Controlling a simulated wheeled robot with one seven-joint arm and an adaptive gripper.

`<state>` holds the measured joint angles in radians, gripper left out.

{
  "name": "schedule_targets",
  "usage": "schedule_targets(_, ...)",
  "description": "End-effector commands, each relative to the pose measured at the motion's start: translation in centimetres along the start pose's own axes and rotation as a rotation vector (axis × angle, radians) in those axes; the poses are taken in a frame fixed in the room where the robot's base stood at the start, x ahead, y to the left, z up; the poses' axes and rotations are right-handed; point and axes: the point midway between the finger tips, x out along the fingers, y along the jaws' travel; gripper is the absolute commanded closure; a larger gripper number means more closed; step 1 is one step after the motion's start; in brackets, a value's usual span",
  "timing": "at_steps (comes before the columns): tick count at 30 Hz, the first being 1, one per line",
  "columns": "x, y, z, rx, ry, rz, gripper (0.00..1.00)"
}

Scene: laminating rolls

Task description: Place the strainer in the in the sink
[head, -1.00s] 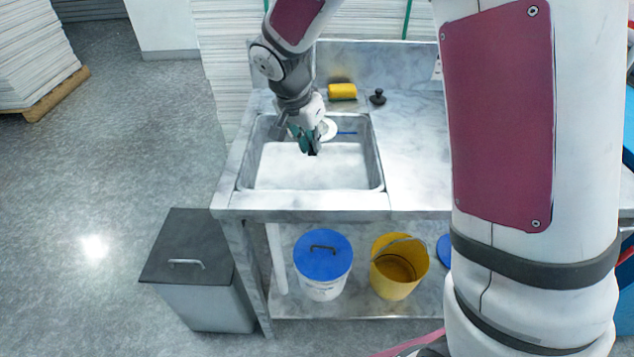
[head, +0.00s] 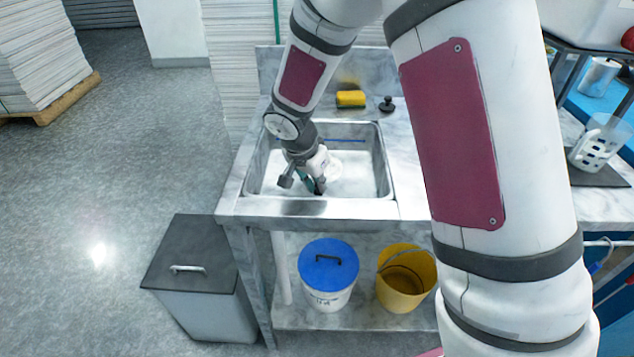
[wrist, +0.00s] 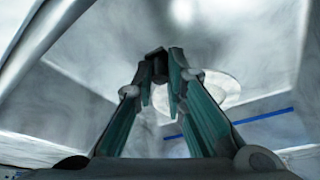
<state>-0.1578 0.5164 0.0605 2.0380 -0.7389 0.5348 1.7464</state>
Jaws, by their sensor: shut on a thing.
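My gripper (head: 318,187) is inside the metal sink (head: 380,170), low near its front wall and left of the middle, pointing down. Its teal fingers, also in the wrist view (wrist: 158,78), come together at a small dark piece (wrist: 156,58). I take this to be part of the strainer; its full shape cannot be made out. A pale round disc (wrist: 220,92) shows beyond the fingers in the wrist view. The frames do not settle whether it is the drain. Whether the held piece touches the sink floor cannot be told.
A yellow sponge (head: 351,99) and a black knobbed stopper (head: 387,104) sit on the counter behind the sink. A blue-lidded bucket (head: 328,275) and a yellow bucket (head: 405,280) stand below. A grey bin (head: 200,290) stands at the left. The sink's right side is open.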

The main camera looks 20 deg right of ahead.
Motion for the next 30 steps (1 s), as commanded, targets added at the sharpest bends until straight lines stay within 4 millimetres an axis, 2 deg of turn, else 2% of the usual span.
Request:
schedule_targets(9,0.3,-0.1,0.1,0.000,0.001,-0.001,1.00)
schedule_targets(10,0.2,0.0,0.1,0.000,0.001,0.000,0.83)
schedule_targets(12,0.2,0.0,0.1,0.000,0.000,0.000,0.68)
schedule_targets(25,-0.2,0.1,-0.1,0.000,0.000,0.001,0.68)
schedule_targets(30,-3.0,-0.1,-0.1,0.000,0.003,-0.004,0.68)
